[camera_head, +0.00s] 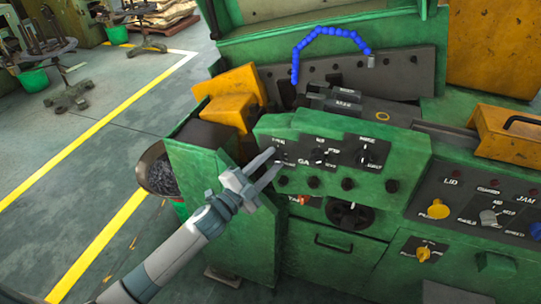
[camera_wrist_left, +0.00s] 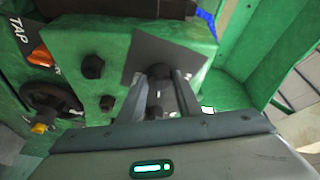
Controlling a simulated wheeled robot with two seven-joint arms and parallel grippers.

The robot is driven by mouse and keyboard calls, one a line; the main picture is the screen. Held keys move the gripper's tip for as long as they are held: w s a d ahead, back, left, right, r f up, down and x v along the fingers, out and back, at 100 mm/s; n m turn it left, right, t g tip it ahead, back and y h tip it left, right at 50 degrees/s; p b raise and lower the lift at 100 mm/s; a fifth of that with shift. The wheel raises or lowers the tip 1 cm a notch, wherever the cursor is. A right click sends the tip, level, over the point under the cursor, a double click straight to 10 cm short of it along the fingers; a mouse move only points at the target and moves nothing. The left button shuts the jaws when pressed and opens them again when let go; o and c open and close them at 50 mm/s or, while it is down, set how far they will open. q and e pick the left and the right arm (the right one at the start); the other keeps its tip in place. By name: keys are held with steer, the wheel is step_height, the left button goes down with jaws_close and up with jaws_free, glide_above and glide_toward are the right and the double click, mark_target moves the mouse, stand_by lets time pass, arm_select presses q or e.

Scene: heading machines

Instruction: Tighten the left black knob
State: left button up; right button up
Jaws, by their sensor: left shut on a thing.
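In the left wrist view, the gripper's two fingers (camera_wrist_left: 172,80) extend to the grey panel (camera_wrist_left: 150,48) and are shut on the knob. The fingers mostly hide the knob there, so its turn angle cannot be told. My right gripper is not in view.
The middle knob (camera_head: 319,157) and right knob (camera_head: 366,156) sit beside it. Several small round black knobs (camera_head: 313,182) line the edge below. A larger black knob (camera_head: 349,214) is lower. A yellow block (camera_head: 232,93) stands left. Open floor lies at far left.

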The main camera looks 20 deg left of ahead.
arm_select(q)
steer(key=m+g+p, duration=0.1)
steer(key=m+p, duration=0.3)
steer(key=shift+r+m+g, duration=0.3)
steer(key=shift+r+g, duration=0.1)
steer(key=shift+m+y+p, duration=0.3)
steer(key=shift+m+p, duration=0.25)
steer(key=shift+m, duration=0.25)
steer(key=shift+f+m+g+y, duration=0.1)
steer(key=shift+m+g+y, duration=0.45)
steer(key=shift+m, duration=0.55)
steer(key=o, duration=1)
steer(key=shift+o, duration=0.2)
steer(key=shift+s, duration=0.1)
